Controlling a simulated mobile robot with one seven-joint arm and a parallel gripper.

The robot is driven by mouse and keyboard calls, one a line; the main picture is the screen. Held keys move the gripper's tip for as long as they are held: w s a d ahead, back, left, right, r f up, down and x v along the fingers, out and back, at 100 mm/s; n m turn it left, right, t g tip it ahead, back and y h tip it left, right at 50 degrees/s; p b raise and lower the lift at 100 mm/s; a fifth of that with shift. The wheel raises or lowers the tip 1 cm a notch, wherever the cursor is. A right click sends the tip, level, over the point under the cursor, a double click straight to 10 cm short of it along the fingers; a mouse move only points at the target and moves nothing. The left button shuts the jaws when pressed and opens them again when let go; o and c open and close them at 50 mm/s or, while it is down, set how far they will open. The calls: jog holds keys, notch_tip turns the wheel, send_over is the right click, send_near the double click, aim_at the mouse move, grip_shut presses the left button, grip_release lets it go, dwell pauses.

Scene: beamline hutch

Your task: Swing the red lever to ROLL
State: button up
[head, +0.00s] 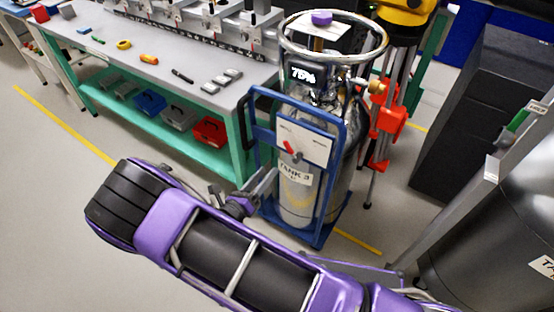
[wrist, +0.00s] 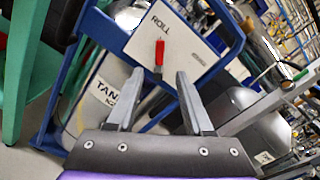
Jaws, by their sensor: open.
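The red lever (head: 289,148) is on a white plate (head: 317,148) fixed to the blue cart frame of the gas cylinder. In the wrist view the lever (wrist: 159,55) hangs from its pivot on the plate (wrist: 190,48). The word ROLL is printed at the plate's upper left; a smaller marking at its right is unreadable. My gripper (head: 270,180) is open, low and left of the plate in the head view. In the wrist view its fingertips (wrist: 159,74) lie on either side of the lever's lower end, apparently short of it. I see no contact.
The cylinder (head: 297,205), labelled TANK, stands in the blue cart (head: 251,135). A green-framed workbench (head: 240,92) with tools is at left. A yellow tripod device (head: 402,18) and black cabinet (head: 462,110) are at right. Open floor (head: 50,190) lies left.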

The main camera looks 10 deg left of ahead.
jog(key=v, duration=0.5)
jog(key=shift+s, duration=0.15)
